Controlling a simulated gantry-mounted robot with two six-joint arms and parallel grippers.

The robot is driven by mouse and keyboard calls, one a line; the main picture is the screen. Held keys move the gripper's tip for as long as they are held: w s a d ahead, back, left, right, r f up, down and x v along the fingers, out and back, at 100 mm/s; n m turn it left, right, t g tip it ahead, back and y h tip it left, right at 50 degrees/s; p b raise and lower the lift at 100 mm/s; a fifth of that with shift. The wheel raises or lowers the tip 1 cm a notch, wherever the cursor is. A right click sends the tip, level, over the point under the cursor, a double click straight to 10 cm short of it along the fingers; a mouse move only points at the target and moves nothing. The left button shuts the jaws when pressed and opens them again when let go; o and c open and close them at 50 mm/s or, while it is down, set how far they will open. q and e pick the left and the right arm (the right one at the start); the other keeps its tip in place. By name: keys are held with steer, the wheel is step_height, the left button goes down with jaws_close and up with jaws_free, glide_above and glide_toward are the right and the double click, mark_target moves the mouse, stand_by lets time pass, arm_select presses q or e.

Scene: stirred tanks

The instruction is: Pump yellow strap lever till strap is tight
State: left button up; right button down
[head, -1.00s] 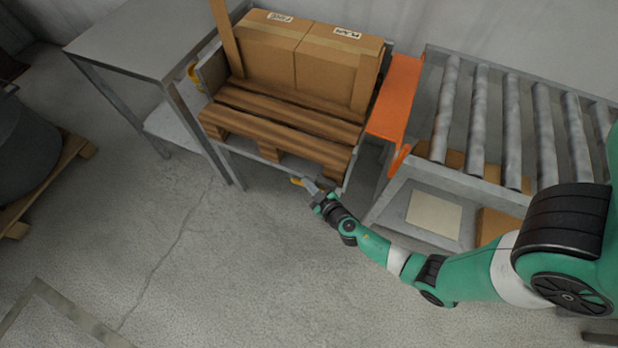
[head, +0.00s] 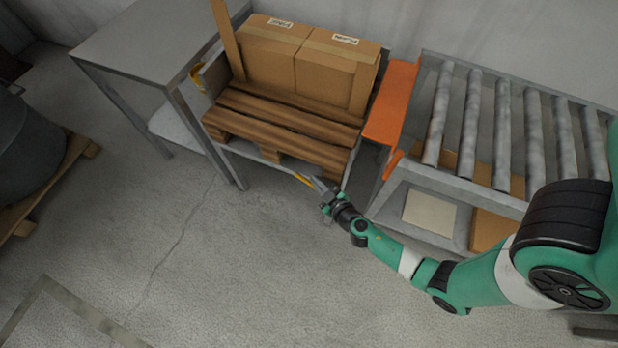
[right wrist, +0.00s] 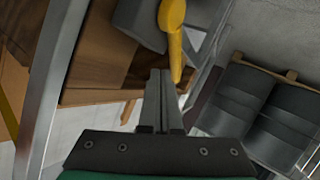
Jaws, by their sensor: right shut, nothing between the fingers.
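The strap itself is not clearly visible. My left gripper is not in view.
The wooden pallet (head: 285,122) carries cardboard boxes (head: 330,75). A grey table (head: 150,42) stands left, an orange plate (head: 390,103) and a roller conveyor (head: 500,135) right. In front, the concrete floor (head: 220,260) is open. Dark drums (right wrist: 275,118) show in the right wrist view.

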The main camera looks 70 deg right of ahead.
steer(key=s+r+p, duration=0.1)
steer(key=r+p, duration=0.1)
steer(key=r, duration=0.1)
steer(key=s+r+p, duration=0.1)
steer(key=shift+s+r+p, duration=0.15)
steer(key=shift+s+p, duration=0.15)
stand_by(1.0)
